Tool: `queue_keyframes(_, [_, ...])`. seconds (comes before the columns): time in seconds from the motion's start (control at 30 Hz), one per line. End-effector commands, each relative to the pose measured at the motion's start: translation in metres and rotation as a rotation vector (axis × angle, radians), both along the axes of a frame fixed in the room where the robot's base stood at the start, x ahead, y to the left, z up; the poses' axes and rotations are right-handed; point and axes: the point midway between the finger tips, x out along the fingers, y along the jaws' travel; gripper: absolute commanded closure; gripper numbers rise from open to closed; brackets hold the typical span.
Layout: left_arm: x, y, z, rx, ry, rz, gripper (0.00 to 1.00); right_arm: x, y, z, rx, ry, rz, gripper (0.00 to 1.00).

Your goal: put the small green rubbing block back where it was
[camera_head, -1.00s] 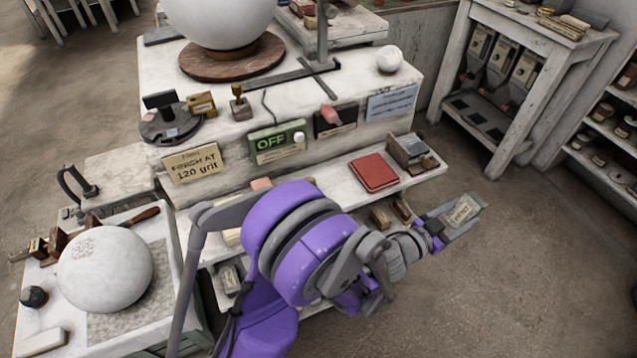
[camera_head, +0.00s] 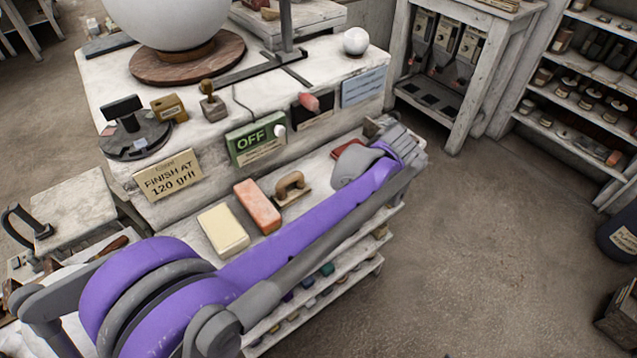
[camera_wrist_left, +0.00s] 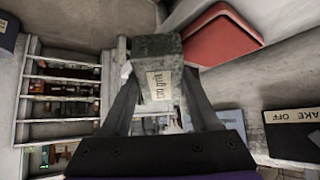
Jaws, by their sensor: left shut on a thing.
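A small grey-green block with a pale label (camera_wrist_left: 158,78) is between the fingers of my left gripper (camera_wrist_left: 157,85) in the left wrist view. The fingers are shut on it from both sides. The red pad also shows in the head view (camera_head: 347,147), partly covered by my arm. My right gripper is not in view.
On the shelf (camera_head: 203,247) are a cream block (camera_head: 222,230), an orange-pink block (camera_head: 258,206) and a wooden-handled tool (camera_head: 292,188). A green OFF sign (camera_head: 255,140) is on the plinth above. A lower shelf holds several small coloured pieces.

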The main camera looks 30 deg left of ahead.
Motion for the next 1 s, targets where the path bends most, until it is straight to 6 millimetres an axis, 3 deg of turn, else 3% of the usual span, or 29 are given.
queue_keyframes(0.2, [-0.053,0.083,0.039,-0.122,0.214,0.444,1.0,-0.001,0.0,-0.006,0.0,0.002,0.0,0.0])
queue_keyframes(0.37, [-0.096,0.121,0.064,-0.222,0.282,0.768,1.0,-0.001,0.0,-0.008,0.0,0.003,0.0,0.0])
queue_keyframes(0.53, [-0.117,0.132,0.07,-0.267,0.304,0.909,1.0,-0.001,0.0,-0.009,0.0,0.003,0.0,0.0])
queue_keyframes(0.8, [-0.119,0.132,0.024,-0.271,0.306,0.92,1.0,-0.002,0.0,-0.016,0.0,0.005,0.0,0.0])
queue_keyframes(1.0, [-0.118,0.132,0.005,-0.271,0.305,0.918,1.0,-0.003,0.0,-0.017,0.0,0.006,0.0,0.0])
